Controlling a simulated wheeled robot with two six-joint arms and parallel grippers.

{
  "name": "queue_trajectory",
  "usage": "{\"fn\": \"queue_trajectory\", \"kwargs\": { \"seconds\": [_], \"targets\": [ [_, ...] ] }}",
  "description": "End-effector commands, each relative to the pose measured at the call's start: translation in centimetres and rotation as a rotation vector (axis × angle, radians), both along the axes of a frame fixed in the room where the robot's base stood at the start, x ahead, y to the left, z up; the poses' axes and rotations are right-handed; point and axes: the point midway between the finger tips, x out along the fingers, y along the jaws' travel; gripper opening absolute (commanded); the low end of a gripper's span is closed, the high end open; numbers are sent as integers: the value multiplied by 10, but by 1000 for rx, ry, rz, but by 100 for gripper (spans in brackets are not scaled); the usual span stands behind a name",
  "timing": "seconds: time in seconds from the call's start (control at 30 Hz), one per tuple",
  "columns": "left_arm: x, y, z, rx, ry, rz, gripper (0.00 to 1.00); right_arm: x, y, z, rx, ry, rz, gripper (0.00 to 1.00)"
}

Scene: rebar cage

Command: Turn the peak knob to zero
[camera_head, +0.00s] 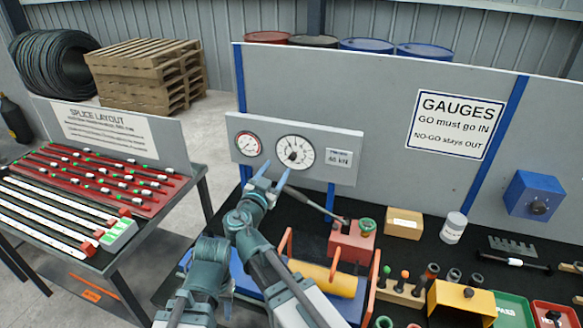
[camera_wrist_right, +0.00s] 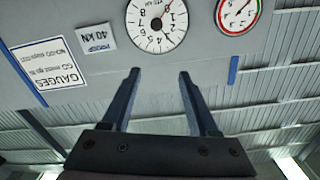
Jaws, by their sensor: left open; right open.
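The large white dial (camera_head: 295,152) is on a light grey panel, with a small dark knob or hub (camera_head: 292,156) near its middle. The dial also shows upside down and cut off at the top of the right wrist view (camera_wrist_right: 156,26); its exact pointer reading is too small to tell. My right gripper (camera_head: 271,168) is open and empty, below and left of the dial's middle. In the right wrist view its two fingers (camera_wrist_right: 158,73) are spread and point up toward the dial, apart from it. My left gripper's fingers are not in view.
A smaller red-rimmed gauge (camera_head: 248,145) sits left of the dial, and a 40 kN plate (camera_head: 339,158) right of it. A red block with a lever (camera_head: 350,243) and a yellow cylinder (camera_head: 325,277) stand on the bench below.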

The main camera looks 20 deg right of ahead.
Motion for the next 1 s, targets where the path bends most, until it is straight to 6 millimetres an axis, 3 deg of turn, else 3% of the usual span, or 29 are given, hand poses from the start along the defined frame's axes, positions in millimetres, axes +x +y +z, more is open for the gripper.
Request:
{"fn": "queue_trajectory", "kwargs": {
  "seconds": [0.07,0.27,0.6,0.77,1.0],
  "targets": [
    [0,0,-21,0,0,-1,40,0,0,-21,0,0,0,60],
    [0,0,-45,0,0,-1,40,0,0,-45,0,0,0,60],
    [0,0,-47,1,0,-1,40,4,-2,-47,0,0,-1,60],
    [0,0,-47,1,0,-1,40,22,-14,-47,0,0,-3,60],
    [0,0,-47,1,0,-1,40,64,-42,-47,0,0,-3,60]
  ]
}}
